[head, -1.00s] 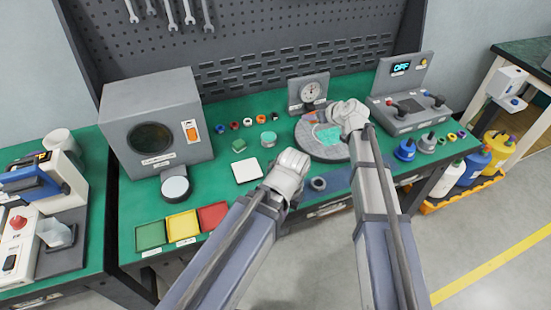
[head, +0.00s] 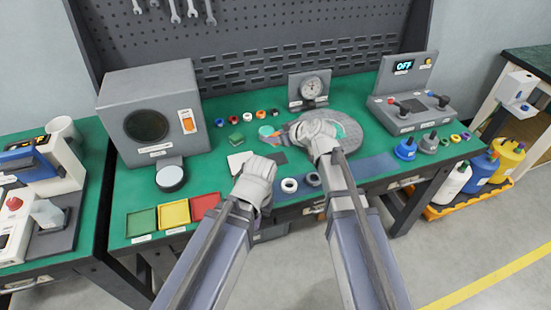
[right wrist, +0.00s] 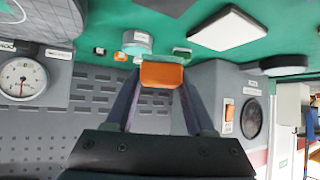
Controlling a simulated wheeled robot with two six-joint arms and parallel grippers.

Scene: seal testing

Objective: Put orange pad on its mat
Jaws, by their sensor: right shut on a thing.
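My right gripper (head: 284,133) is shut on the orange pad (right wrist: 161,75). In the right wrist view the pad sits between the two fingertips (right wrist: 160,85), with its broad face showing. In the head view a small orange edge of the pad (head: 274,134) shows at the fingertips, beside a teal round piece. The gripper is at the left side of the grey round plate (head: 348,128). A dark flat patch (head: 279,157) lies below it; I cannot tell whether this is the pad's mat. My left gripper (head: 262,172) is by the white square; its fingers are hidden.
A white square block (head: 237,161), a green block (head: 236,139) and several coloured rings lie nearby. A gauge (head: 311,88) stands behind, a grey box (head: 148,115) left and a control console (head: 412,110) right.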

